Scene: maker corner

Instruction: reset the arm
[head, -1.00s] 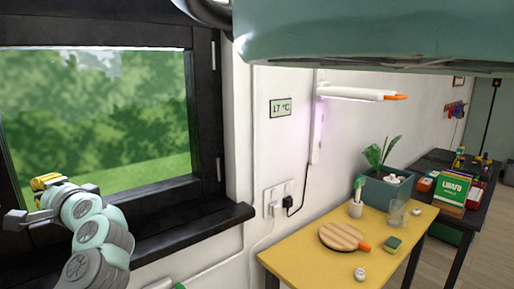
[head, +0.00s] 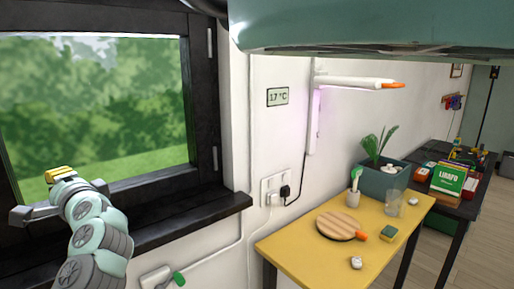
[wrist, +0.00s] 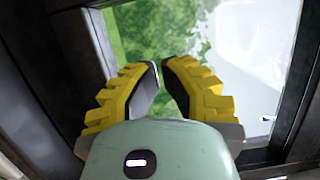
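My gripper (head: 60,174) is at the left in the head view, at the end of my pale green and grey arm, in front of the window. In the wrist view its two yellow ribbed fingers (wrist: 163,75) point away from the camera with a narrow gap between them. Nothing is seen between them, so the gripper looks partly open and empty. The window (wrist: 260,50) fills much of the wrist view beyond the fingers.
The dark window frame (head: 201,105) and sill (head: 190,222) are close to my arm. A green-handled valve (head: 178,278) is below. At right, a yellow table (head: 290,250) holds a round wooden board (head: 338,226), sponge (head: 388,233) and planter (head: 385,185). A lamp (head: 355,82) juts from the wall.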

